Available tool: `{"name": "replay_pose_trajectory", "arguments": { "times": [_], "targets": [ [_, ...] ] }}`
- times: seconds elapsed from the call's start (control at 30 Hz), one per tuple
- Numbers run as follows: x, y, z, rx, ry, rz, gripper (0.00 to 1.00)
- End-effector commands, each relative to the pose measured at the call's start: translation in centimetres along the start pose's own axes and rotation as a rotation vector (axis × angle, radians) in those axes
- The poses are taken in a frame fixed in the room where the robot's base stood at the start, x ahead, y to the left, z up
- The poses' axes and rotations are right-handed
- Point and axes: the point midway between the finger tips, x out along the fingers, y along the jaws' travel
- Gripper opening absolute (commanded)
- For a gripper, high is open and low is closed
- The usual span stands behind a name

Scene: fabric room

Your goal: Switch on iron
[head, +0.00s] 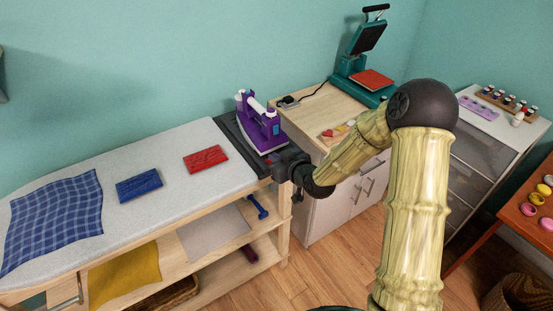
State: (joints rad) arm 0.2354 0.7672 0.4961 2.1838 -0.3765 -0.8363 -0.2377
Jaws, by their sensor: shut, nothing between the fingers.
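The purple and white iron (259,125) stands on a dark rest (228,127) at the right end of the ironing board. Its pale soleplate edge shows on the lower side. My gripper (276,163) is dark and shut, with nothing in it. It is just below and to the right of the iron in the picture, close to the end of the rest. I cannot tell whether it touches the iron. The iron's switch is too small to make out.
The ironing board (75,240) holds a blue checked cloth (52,218), a blue folded cloth (138,184) and a red one (206,159). A wooden-topped cabinet (318,108) with a teal heat press (365,75) stands right of the iron. Floor (335,265) is clear in front.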

Motion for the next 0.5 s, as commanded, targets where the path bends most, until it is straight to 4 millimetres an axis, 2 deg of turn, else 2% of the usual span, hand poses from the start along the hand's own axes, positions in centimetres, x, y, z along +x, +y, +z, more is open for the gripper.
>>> {"name": "replay_pose_trajectory", "arguments": {
  "times": [0.27,0.3,0.5],
  "targets": [
    [-1.9,0.0,-4.0,-0.002,0.001,0.0,0.0],
    [-2.7,0.1,-2.8,0.0,-0.002,0.002,0.0],
    [-6.5,-0.2,-1.8,-0.003,-0.001,-0.004,0.0]
  ]
}}
